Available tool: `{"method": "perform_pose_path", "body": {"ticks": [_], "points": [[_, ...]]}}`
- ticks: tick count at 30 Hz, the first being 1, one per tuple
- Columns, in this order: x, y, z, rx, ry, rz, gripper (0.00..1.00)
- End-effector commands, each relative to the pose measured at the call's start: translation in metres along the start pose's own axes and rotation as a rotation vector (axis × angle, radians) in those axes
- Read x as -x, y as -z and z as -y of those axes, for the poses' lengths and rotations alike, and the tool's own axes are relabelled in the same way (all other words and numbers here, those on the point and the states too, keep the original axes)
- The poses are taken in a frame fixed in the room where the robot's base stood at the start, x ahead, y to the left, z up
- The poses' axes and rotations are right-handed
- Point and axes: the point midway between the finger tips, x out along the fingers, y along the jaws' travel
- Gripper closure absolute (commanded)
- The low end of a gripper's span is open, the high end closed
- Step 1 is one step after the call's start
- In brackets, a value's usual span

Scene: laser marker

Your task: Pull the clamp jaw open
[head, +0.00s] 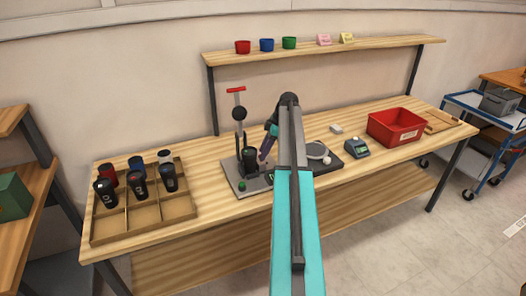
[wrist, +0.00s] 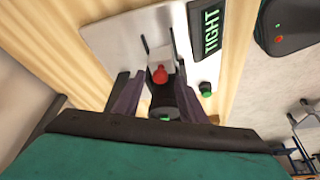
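The laser marker's grey base plate (head: 236,183) stands mid-table, with an upright post and a red top handle (head: 236,90). In the wrist view, a pale clamp jaw block (wrist: 160,62) with a red knob (wrist: 159,75) sits on the plate (wrist: 115,38). A black cylinder (head: 250,160) stands on the machine; in the wrist view it is just below the knob. My gripper (wrist: 154,78) is open, its two dark fingers either side of the knob and cylinder. Contact cannot be told. In the head view, my gripper (head: 268,147) is beside the cylinder, partly hidden by my arm.
A "TIGHT" display (wrist: 209,30) and a green button (wrist: 206,89) are near the jaw. A divided wooden tray (head: 145,212) with several tumblers stands left. A scale (head: 356,148) and a red bin (head: 396,126) stand right. A shelf (head: 330,47) with cups runs behind.

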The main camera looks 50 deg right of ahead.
Motion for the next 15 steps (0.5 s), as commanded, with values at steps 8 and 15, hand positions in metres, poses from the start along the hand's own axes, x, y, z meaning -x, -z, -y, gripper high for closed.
{"method": "perform_pose_path", "body": {"ticks": [8, 15], "points": [[-0.0079, 0.0004, 0.0002, 0.001, 0.001, 0.0, 0.62], [-0.0078, 0.0008, 0.0002, 0.001, 0.001, 0.0, 0.74]]}}
